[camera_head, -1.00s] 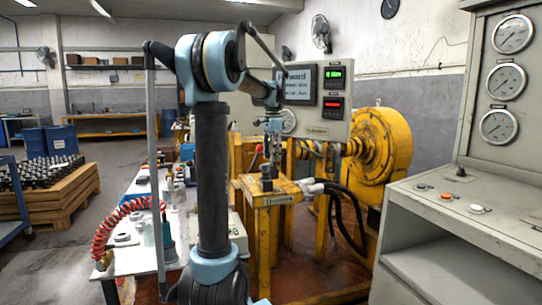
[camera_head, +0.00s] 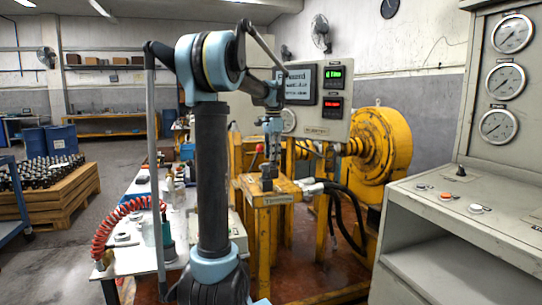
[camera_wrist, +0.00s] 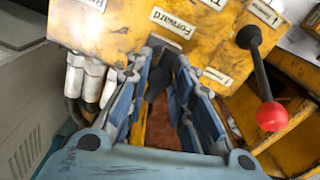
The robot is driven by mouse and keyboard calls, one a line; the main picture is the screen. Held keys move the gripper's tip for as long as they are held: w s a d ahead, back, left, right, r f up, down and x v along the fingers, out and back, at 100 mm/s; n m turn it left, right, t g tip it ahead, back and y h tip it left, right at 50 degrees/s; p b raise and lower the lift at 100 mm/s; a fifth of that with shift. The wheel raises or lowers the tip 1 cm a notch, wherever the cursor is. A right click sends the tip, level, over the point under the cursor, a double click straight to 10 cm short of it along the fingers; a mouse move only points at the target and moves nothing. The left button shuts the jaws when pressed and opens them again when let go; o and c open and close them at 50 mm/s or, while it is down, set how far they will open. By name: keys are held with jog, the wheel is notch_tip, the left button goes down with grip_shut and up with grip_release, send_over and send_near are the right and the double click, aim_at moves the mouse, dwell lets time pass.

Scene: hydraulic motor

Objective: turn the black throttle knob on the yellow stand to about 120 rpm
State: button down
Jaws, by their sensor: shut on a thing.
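The yellow stand (camera_head: 280,199) is in the middle of the head view, and its labelled top fills the upper wrist view (camera_wrist: 120,25). The black throttle knob (camera_head: 267,184) is on top of the stand, below my gripper (camera_head: 269,166). In the wrist view my gripper (camera_wrist: 168,58) points at the stand, with its blue-padded fingers close around a dark part, the knob (camera_wrist: 155,82). The fingers hide much of the knob, and its turned angle cannot be told. The green readout (camera_head: 333,74) on the panel behind is lit, but its digits are too small to read.
A red-balled lever (camera_wrist: 271,115) stands on the stand near my gripper. Hose fittings (camera_wrist: 85,78) are on the other side. A grey console (camera_head: 470,200) with gauges is at the right. A white bench (camera_head: 140,255) is at the left. A yellow motor housing (camera_head: 385,145) is behind.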

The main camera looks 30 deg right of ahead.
jog(key=shift+w, duration=0.1)
jog(key=c, duration=1.3)
grip_release()
jog(key=shift+r, duration=0.1)
notch_tip(320, 180, up, 12)
jog(key=shift+f, duration=0.15)
jog(key=shift+a, duration=0.1)
jog(key=shift+c, duration=0.2)
